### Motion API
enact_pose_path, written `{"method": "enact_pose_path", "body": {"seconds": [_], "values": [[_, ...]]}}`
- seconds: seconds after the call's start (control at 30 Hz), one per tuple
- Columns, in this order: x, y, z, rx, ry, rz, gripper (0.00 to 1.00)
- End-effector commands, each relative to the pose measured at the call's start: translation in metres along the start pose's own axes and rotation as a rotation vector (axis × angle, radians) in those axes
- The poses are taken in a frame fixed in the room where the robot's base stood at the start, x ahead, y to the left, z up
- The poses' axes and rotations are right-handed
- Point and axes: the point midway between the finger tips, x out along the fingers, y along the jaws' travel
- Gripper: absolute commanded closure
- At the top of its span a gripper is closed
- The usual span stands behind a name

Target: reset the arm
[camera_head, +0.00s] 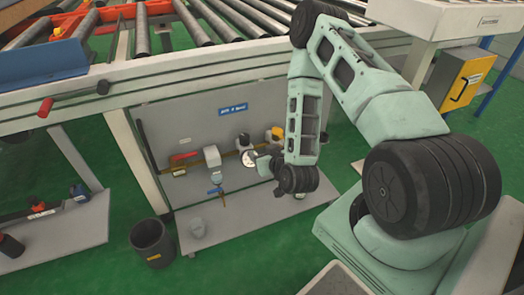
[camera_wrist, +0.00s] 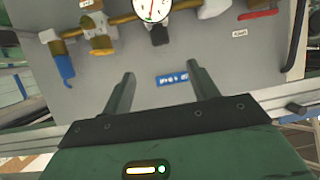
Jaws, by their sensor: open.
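My arm (camera_head: 345,75) is bent, with its upper links high and its forearm hanging down in front of the grey panel under the conveyor. My gripper (camera_wrist: 161,69) is open in the wrist view, with two dark green fingers apart and nothing between them. In the head view its end is small and partly hidden near the round gauge (camera_head: 249,158). The wrist camera faces the panel, where the gauge (camera_wrist: 152,8) and the blue label (camera_wrist: 172,80) show.
The grey panel (camera_head: 205,120) carries brass pipes, valves and a blue-handled fitting (camera_head: 216,180). A shelf (camera_head: 230,222) juts out below it. A black bin (camera_head: 152,243) stands on the green floor at left. The roller conveyor (camera_head: 205,75) is above. A yellow box (camera_head: 467,80) is at right.

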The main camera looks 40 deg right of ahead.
Motion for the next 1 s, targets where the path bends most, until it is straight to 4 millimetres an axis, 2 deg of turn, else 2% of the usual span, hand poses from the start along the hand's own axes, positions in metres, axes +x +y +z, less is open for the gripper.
{"method": "enact_pose_path", "body": {"seconds": [0.27,0.37,0.47,0.63,0.77,0.87,1.0], "values": [[0.000,0.000,0.000,0.000,0.000,-0.001,0.41],[0.002,-0.008,-0.005,-0.007,-0.014,-0.025,0.41],[0.005,-0.031,-0.015,-0.026,-0.061,-0.094,0.41],[-0.005,-0.097,-0.041,-0.099,-0.220,-0.270,0.41],[-0.033,-0.145,-0.056,-0.174,-0.363,-0.388,0.41],[-0.065,-0.176,-0.066,-0.242,-0.474,-0.463,0.41],[-0.123,-0.208,-0.078,-0.349,-0.627,-0.540,0.41]]}}
